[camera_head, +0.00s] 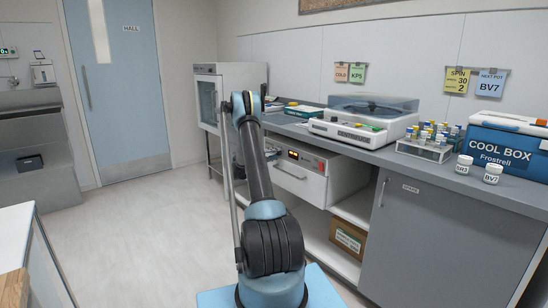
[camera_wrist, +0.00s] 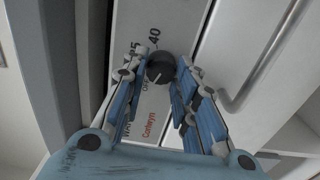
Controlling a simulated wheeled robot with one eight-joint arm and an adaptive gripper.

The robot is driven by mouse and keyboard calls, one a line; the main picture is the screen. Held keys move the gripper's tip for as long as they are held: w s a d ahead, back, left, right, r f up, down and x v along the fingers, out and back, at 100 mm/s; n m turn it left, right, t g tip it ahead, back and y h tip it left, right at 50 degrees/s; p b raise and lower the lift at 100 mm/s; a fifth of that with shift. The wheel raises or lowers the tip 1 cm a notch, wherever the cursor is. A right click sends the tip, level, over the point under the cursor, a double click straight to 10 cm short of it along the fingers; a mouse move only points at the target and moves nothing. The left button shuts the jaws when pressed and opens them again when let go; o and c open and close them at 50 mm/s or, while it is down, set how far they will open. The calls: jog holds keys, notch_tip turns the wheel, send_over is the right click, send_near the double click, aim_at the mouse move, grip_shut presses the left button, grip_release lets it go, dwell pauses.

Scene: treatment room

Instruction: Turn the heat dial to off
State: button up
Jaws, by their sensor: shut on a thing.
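The heat dial (camera_wrist: 160,67) is a round black knob on a pale front panel (camera_wrist: 155,108) in the wrist view. My gripper (camera_wrist: 160,63) is shut on the dial, with one blue-padded finger on each side of it. A short pale mark shows at the dial's lower left edge, beside small lettering that may read OFF; its exact setting is hard to tell. The printing "40" stands above the dial. In the head view the white warming cabinet (camera_head: 300,178) stands under the counter, and my arm covers the gripper and dial.
A long handle (camera_wrist: 262,58) runs right of the dial. The counter (camera_head: 425,168) above holds a centrifuge (camera_head: 352,132), a tube rack (camera_head: 425,150), two small pots and a cool box (camera_head: 505,150). A cardboard box (camera_head: 348,238) sits on the lower shelf. The floor at left is clear.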

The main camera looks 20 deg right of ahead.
jog(key=shift+w+a, duration=0.15)
jog(key=o, duration=1)
jog(key=shift+f, duration=0.15)
jog(key=shift+o, duration=0.2)
jog(key=v, duration=1.2)
